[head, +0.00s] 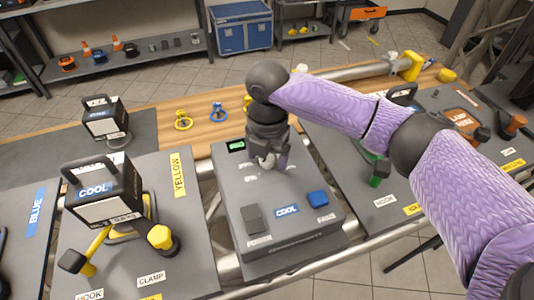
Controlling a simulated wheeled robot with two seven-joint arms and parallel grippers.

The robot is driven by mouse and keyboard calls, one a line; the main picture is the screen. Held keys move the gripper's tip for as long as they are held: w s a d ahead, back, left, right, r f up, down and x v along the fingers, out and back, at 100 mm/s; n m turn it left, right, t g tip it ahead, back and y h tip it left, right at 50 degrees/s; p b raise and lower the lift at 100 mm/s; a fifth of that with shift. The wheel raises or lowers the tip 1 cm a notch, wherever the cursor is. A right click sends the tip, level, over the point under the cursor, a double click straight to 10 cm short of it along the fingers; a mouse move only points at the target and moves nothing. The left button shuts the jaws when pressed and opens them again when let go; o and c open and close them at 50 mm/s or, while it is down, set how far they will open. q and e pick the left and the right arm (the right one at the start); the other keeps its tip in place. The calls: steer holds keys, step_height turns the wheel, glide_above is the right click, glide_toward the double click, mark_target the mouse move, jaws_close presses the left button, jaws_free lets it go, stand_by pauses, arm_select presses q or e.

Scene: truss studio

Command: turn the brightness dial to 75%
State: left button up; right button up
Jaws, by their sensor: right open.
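A grey control box (300,236) stands on the middle table section. It has a small green display (236,146), a dark grey switch (252,218), a blue button (318,198) and a COOL label. My right gripper (268,163) points down over the back part of the box top, just right of the display, with its jaws open. The brightness dial cannot be made out; the gripper covers that part of the box. Whether the fingers touch anything there cannot be told. The display's digits are too small to read. My left gripper is not in view.
A black COOL lamp (103,190) with a yellow clamp stands on the left panel, and another lamp (103,119) behind it. Yellow and blue rings (219,113) lie on the wooden strip behind the box. A right panel (345,150) holds more fixtures.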

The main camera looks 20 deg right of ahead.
jaws_close()
steer(key=shift+r, duration=0.1)
